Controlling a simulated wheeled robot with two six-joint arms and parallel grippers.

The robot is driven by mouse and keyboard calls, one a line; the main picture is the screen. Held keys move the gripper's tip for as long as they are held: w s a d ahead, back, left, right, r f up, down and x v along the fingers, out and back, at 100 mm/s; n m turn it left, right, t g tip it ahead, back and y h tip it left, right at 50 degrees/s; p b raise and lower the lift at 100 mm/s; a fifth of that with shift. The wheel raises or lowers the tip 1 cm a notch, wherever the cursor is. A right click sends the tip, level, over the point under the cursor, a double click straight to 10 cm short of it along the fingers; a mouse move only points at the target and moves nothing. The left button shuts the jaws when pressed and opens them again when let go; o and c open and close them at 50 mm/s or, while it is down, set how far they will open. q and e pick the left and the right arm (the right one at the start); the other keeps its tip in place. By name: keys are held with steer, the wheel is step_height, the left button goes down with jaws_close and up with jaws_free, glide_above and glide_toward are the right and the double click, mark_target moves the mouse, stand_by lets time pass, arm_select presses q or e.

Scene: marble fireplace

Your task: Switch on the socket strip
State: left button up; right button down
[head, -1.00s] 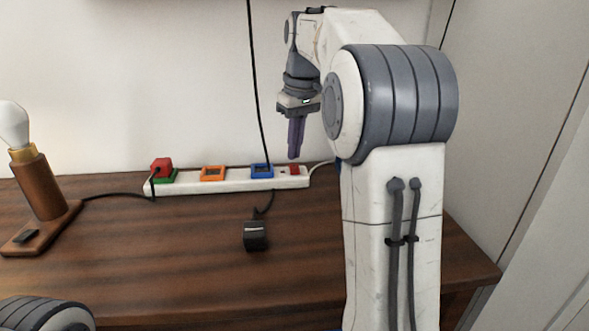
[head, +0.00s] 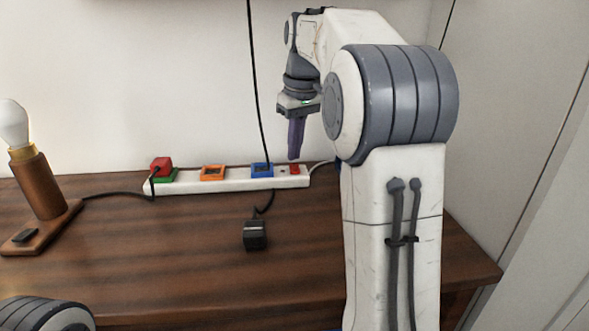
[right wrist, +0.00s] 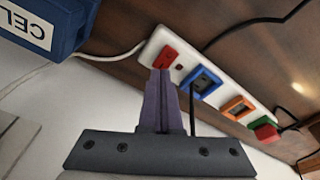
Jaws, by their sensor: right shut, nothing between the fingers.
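The white socket strip (head: 228,184) lies along the back of the table by the wall. It has a green socket with a red plug (head: 161,166) in it, an orange socket (head: 212,173), a blue socket (head: 262,170) and a red rocker switch (head: 295,169) at the right end. The switch looks bright red, and a small red spot (right wrist: 180,67) shows beside it in the right wrist view. My right gripper (head: 294,157) points down, shut and empty, with its tips just above or at the switch (right wrist: 168,56); contact is unclear. My left gripper is out of view.
The front of the table is clear.

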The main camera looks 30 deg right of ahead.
mark_target(295, 165)
steer(key=shift+f+b, duration=0.45)
steer(key=shift+f, duration=0.3)
steer(key=shift+r, duration=0.1)
step_height(295, 165, up, 7)
steer(key=p, duration=0.8)
stand_by(0.4)
